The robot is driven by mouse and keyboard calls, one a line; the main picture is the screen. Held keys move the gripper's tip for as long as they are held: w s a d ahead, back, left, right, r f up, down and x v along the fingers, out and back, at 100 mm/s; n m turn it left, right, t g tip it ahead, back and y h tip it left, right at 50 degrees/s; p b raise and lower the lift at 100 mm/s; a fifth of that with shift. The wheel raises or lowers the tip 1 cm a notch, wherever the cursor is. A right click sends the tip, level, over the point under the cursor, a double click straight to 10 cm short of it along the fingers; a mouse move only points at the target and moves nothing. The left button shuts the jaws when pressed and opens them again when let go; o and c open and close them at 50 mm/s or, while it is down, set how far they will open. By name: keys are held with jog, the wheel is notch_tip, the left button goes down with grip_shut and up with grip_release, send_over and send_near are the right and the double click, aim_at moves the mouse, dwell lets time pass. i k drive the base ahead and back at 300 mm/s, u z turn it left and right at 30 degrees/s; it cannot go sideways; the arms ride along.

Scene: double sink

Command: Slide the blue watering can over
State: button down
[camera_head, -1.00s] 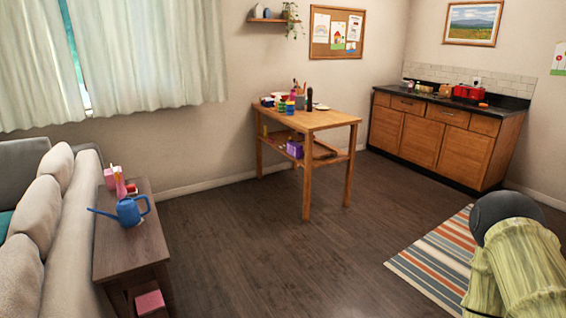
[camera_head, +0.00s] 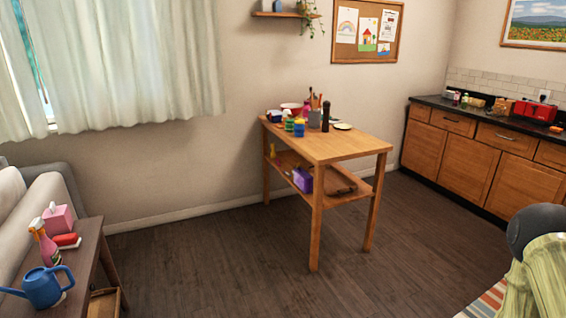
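The blue watering can (camera_head: 43,288) stands upright on a dark wooden side table (camera_head: 84,262) at the lower left. Its handle is on the right side, and its spout points left to the picture's edge. A pink spray bottle (camera_head: 45,246), a pink box (camera_head: 58,219) and a red item (camera_head: 67,241) stand behind it on the same table. My gripper is not in view.
A light sofa (camera_head: 20,210) borders the side table on the left. A wooden work table (camera_head: 345,146) with several items stands ahead, and a kitchen counter (camera_head: 440,103) runs along the right. Dark floor (camera_head: 220,265) between them is clear.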

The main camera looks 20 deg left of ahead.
aim_at(40, 285)
jog(key=i, duration=2.3)
jog(key=u, duration=2.8)
